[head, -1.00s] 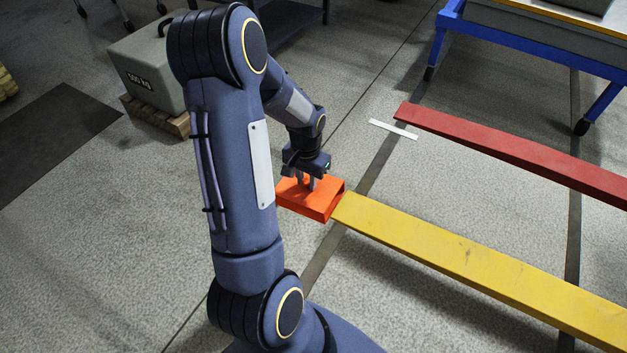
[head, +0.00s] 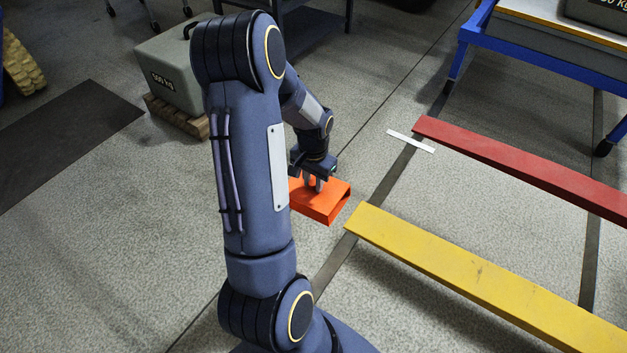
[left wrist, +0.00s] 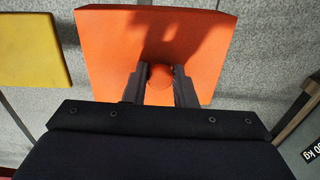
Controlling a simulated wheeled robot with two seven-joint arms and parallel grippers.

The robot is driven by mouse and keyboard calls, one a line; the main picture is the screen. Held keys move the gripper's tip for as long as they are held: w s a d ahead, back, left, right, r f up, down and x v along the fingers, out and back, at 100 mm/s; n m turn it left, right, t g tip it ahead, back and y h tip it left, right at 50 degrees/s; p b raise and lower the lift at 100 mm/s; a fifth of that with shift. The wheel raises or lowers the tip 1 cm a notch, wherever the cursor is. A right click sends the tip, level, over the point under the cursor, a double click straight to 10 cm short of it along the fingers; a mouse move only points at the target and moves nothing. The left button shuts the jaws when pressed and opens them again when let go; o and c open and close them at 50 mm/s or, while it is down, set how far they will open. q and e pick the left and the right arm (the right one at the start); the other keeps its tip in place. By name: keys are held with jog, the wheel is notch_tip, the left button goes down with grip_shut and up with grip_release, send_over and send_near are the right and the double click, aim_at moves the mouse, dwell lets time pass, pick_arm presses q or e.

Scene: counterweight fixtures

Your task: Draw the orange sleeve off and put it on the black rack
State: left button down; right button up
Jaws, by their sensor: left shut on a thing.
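The orange sleeve (head: 325,207) is a flat, open-ended box. It is clear of the yellow beam (head: 470,268), with a small gap between its open end and the beam's near end. My left gripper (head: 314,185) is above the sleeve and shut on its round knob; the left wrist view shows the fingers (left wrist: 160,82) on either side of the orange knob, with the sleeve (left wrist: 115,45) beyond. A dark frame (head: 312,22) at the top edge may be the black rack; only its lower part shows. My right gripper is not in view.
A red beam (head: 520,163) runs parallel behind the yellow one. A grey 500 kg weight (head: 172,75) sits on a wooden pallet (head: 180,118) at upper left. A blue-framed table (head: 540,42) stands at upper right. Floor between the sleeve and the dark frame looks open.

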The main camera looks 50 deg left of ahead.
aim_at(314, 182)
pick_arm(q)
jog(key=shift+r+p, duration=1.95)
jog(key=shift+r, duration=0.7)
